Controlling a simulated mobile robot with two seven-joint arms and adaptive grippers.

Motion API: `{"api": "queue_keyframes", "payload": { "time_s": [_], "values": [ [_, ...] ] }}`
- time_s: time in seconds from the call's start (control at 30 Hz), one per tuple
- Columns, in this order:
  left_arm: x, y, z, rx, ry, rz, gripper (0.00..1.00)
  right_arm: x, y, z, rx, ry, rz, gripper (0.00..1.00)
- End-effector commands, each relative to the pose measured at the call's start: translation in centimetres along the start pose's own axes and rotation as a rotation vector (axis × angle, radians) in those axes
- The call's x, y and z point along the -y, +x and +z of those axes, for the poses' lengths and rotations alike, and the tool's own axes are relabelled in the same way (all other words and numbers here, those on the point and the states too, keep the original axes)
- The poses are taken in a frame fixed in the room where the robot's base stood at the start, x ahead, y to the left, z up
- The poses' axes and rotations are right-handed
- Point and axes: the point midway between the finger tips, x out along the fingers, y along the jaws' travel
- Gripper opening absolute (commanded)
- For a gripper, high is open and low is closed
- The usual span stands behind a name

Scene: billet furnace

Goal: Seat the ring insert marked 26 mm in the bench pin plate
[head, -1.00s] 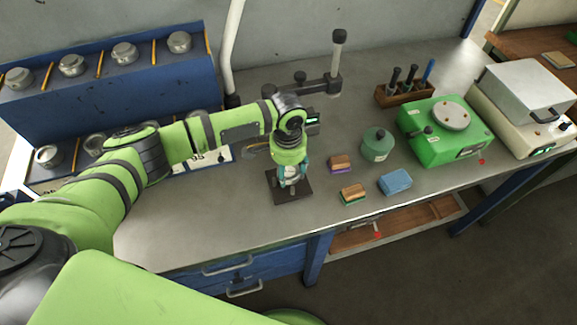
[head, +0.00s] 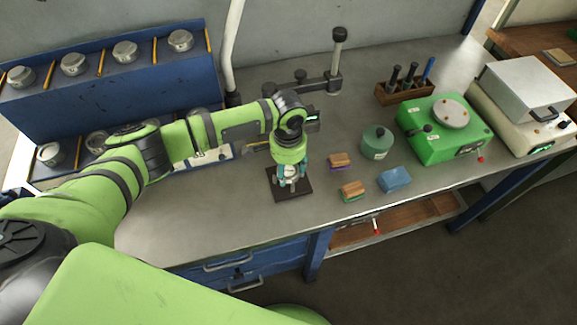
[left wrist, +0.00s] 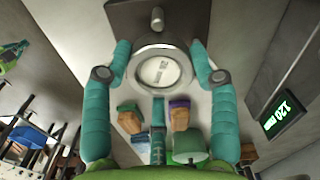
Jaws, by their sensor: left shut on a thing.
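The ring insert (left wrist: 160,72) is a round metal piece with a pale marked face; its marking is too small to read surely. My left gripper (head: 289,184) is shut on it, with a teal finger on each side of the ring in the left wrist view (left wrist: 158,75). The bench pin plate (head: 298,193) is a dark square plate on the bench, directly under the gripper. In the left wrist view the plate (left wrist: 185,15) and its upright pin (left wrist: 157,18) show beyond the ring. I cannot tell whether the ring touches the plate. My right gripper is not in view.
Two small brush-like blocks (head: 352,190), a blue block (head: 394,180) and a green round tin (head: 377,143) lie to the right. A green machine (head: 445,130) stands farther right. A blue rack with several metal pieces (head: 115,90) is at left. The front bench surface is clear.

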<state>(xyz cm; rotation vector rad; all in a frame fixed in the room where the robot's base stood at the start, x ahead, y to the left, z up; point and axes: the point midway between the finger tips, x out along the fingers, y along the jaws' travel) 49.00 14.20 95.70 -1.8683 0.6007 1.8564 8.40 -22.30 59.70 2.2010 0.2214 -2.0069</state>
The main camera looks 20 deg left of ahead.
Motion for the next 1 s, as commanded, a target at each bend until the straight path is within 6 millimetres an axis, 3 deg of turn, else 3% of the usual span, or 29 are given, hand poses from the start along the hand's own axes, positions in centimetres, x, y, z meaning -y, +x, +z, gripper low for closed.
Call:
{"api": "queue_keyframes", "payload": {
  "time_s": [1.0],
  "values": [
    [0.2,1.42,0.46,0.019,-0.001,-0.002,0.02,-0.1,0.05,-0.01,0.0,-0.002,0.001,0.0]
  ]
}}
